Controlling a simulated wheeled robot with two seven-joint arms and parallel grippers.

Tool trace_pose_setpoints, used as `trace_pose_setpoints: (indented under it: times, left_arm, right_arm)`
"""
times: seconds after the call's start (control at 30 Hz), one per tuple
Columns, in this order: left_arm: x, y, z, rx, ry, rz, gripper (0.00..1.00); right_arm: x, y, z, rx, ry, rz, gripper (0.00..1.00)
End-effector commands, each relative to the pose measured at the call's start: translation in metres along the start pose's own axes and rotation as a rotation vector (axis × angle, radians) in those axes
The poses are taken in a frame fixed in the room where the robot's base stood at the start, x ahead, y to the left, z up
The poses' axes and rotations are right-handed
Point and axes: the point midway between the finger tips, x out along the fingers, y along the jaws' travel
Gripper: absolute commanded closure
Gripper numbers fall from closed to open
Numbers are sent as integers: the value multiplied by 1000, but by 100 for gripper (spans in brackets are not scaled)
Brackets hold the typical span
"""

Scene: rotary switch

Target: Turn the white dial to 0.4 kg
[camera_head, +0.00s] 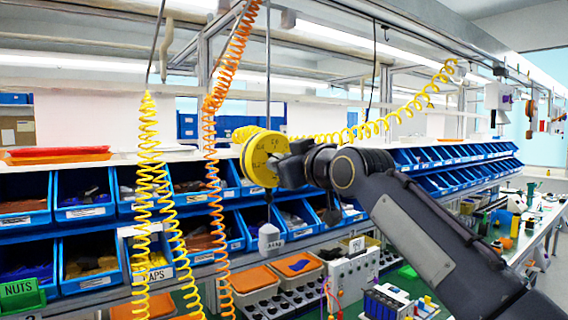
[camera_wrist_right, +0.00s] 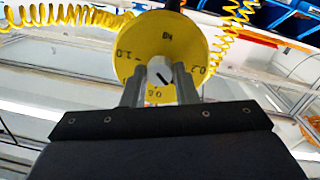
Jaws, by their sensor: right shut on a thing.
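A round yellow spool (camera_head: 258,158) with black numbers on its face hangs in the middle of the head view. In the right wrist view the yellow face (camera_wrist_right: 160,28) carries marks reading about 1.0, 0.2 and 0.6. The white dial (camera_wrist_right: 159,71) sits at its centre with a dark line on it. My right gripper (camera_wrist_right: 160,82) has a finger on each side of the dial and is shut on it. In the head view this gripper (camera_head: 280,165) reaches the spool's face and hides the dial. My left gripper is not in view.
Yellow coiled hoses (camera_head: 150,180) and an orange coiled hose (camera_head: 213,150) hang left of the spool. Racks of blue bins (camera_head: 84,192) stand behind. A white weight-like part (camera_head: 269,240) hangs below the spool. A bench with devices (camera_head: 350,275) lies lower right.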

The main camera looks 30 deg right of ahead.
Motion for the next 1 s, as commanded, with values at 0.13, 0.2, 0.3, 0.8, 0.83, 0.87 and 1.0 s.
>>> trace_pose_setpoints:
  times: [0.13, 0.2, 0.3, 0.8, 0.83, 0.87, 1.0]
  left_arm:
    - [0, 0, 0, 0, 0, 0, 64]
    - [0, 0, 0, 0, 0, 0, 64]
    - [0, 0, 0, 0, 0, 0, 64]
    - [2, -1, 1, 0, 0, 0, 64]
    - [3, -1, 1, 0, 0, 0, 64]
    - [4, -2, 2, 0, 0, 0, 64]
    - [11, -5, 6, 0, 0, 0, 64]
  right_arm:
    - [1, -1, 2, -1, -7, -3, 96]
    - [1, -1, 2, -1, -7, -3, 96]
    - [1, -1, 2, 0, -7, -3, 96]
    - [-4, 0, 1, 1, 0, 0, 52]
    - [-6, 0, 1, 1, 0, 1, 52]
    - [-10, 0, 1, 1, 1, 1, 52]
    - [-33, 0, 3, 1, 1, 1, 52]
